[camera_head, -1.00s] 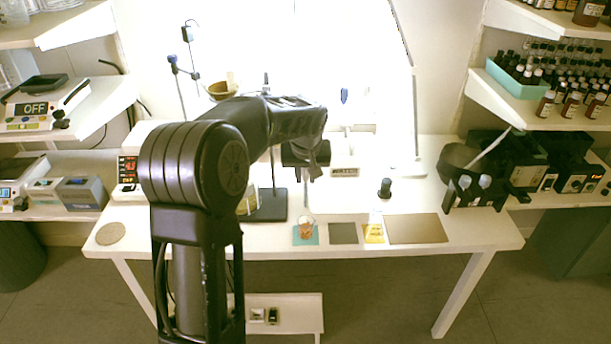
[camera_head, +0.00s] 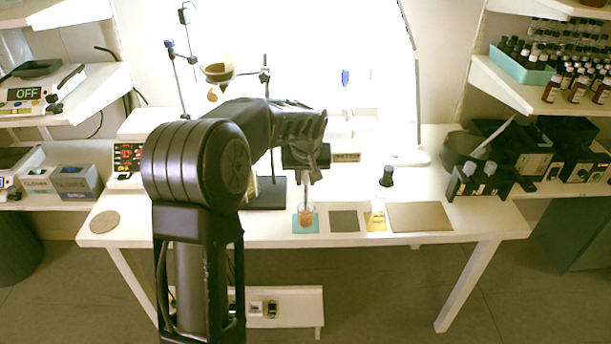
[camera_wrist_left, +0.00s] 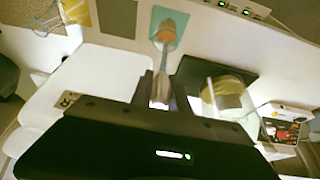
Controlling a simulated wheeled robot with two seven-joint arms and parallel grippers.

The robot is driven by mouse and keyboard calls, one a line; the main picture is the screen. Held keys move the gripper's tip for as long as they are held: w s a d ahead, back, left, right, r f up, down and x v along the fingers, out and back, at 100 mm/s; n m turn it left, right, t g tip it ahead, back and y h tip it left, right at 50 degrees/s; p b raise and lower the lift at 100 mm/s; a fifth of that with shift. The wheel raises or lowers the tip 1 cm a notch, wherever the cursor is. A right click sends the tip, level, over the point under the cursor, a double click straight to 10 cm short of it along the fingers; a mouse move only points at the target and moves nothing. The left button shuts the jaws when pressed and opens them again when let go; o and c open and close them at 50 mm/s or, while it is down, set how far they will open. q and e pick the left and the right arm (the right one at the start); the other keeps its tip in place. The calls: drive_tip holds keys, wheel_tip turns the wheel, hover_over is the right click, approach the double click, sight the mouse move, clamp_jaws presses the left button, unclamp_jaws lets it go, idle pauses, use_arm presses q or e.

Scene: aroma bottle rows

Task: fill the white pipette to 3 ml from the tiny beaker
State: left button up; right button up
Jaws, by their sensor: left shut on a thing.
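The tiny beaker (camera_head: 306,217) holds orange-brown liquid and stands on a teal mat (camera_head: 298,228) near the table's front; it also shows in the left wrist view (camera_wrist_left: 166,32). My left gripper (camera_head: 307,168) is above the beaker, shut on the white pipette (camera_head: 306,193). The pipette points down, and its lower end lines up with the beaker's mouth. In the left wrist view the pipette (camera_wrist_left: 161,80) runs from between the fingers toward the beaker. Whether its tip is in the liquid, and its fill level, cannot be told. My right gripper is not in view.
A dark stand base (camera_head: 267,193) is behind left. A black-capped item (camera_head: 386,176) stands behind the flask.

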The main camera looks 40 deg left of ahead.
sight(306, 188)
use_arm(q)
drive_tip(key=shift+f+b, duration=1.5)
drive_tip(key=shift+f, duration=0.75)
drive_tip(key=shift+o, duration=0.9)
clamp_jaws()
unclamp_jaws()
drive_tip(key=shift+c, duration=0.9)
